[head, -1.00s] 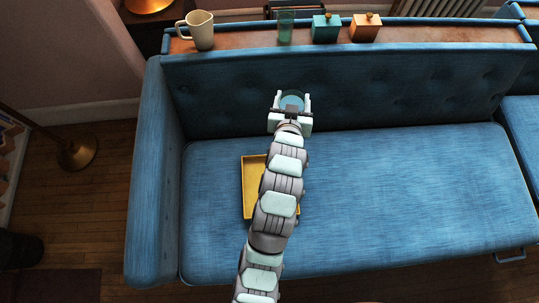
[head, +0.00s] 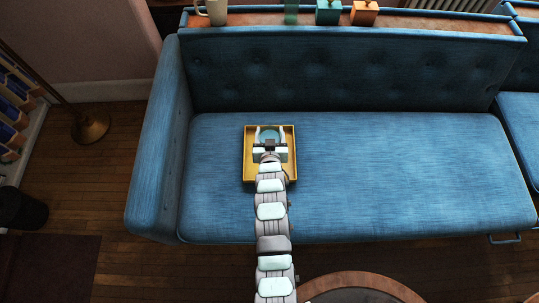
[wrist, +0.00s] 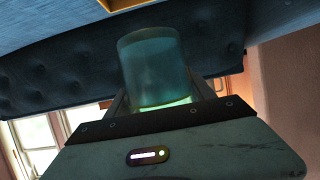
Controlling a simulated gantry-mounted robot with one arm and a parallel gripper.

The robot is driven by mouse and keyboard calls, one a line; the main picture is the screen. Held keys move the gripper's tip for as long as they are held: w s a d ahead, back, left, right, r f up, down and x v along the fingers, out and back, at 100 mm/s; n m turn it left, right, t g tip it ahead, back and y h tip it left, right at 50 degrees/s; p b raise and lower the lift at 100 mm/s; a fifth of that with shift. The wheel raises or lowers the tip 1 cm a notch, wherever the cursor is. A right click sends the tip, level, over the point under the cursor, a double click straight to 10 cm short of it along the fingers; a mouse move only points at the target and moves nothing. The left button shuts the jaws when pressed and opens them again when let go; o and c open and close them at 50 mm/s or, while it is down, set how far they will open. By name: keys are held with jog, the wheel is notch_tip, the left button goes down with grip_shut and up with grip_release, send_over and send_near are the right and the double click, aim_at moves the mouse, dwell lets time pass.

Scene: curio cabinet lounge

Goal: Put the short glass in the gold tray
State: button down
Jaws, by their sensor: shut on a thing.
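My gripper (head: 270,136) is shut on the short glass (head: 269,131), a teal see-through tumbler. In the head view they overlap the far half of the gold tray (head: 248,160), a shallow square tray on the blue seat cushion. In the wrist view the glass (wrist: 153,60) sits between my fingers, and an edge of the gold tray (wrist: 118,4) shows at the top, apart from the glass. The glass seems to be above the tray; its exact height is hard to tell. My gripper hides part of the tray.
The blue sofa cushion (head: 390,165) is clear around the tray, with the backrest (head: 340,75) behind. On the ledge behind stand a cream mug (head: 217,12), a taller green glass (head: 291,14), a teal box (head: 328,13) and an orange box (head: 364,13).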

notch_tip(320, 180, down, 18)
jog(key=b, duration=0.5)
jog(key=shift+s, duration=0.1)
jog(key=shift+f, duration=0.15)
jog(key=shift+f+b, duration=0.15)
jog(key=shift+b, duration=0.15)
jog(key=shift+c, duration=1.8)
grip_release()
